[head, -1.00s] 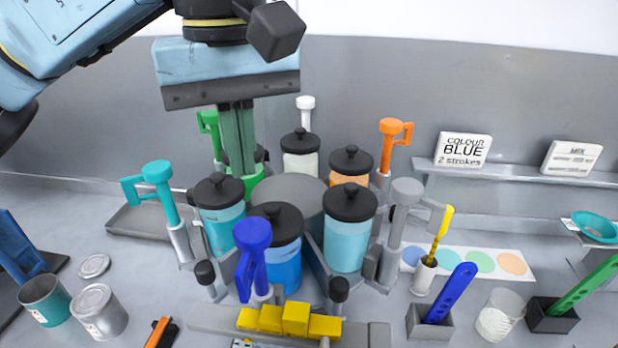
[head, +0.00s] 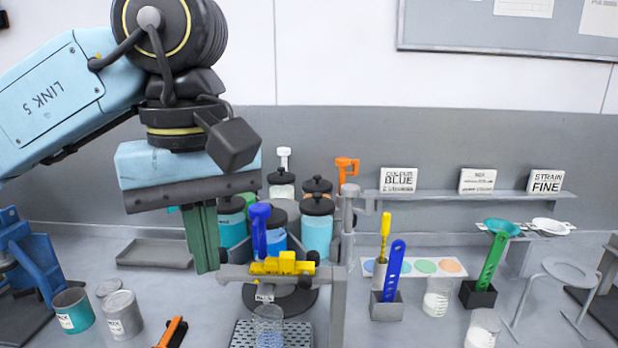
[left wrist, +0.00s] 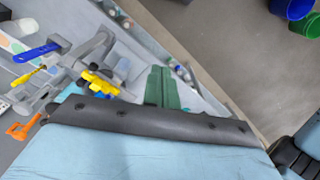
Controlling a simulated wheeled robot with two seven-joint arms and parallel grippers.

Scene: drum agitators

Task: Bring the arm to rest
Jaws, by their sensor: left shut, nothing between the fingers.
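My left gripper (head: 201,238) hangs from the light-blue arm at the left of the head view, with its green fingers pointing down. The fingers are together and hold nothing. It appears in front of and left of the drum agitator stand with its several dark-lidded drums (head: 317,226). In the left wrist view the green fingers (left wrist: 161,88) are also together, with no object between them. My right gripper is in neither current view.
A grey frame with yellow blocks (head: 283,265) stands at front centre. Two cans (head: 122,314) stand front left, near a grey tray (head: 155,253). A shelf with signs (head: 397,180) runs along the back wall. Blue (head: 394,271) and green handled tools (head: 490,262) stand to the right.

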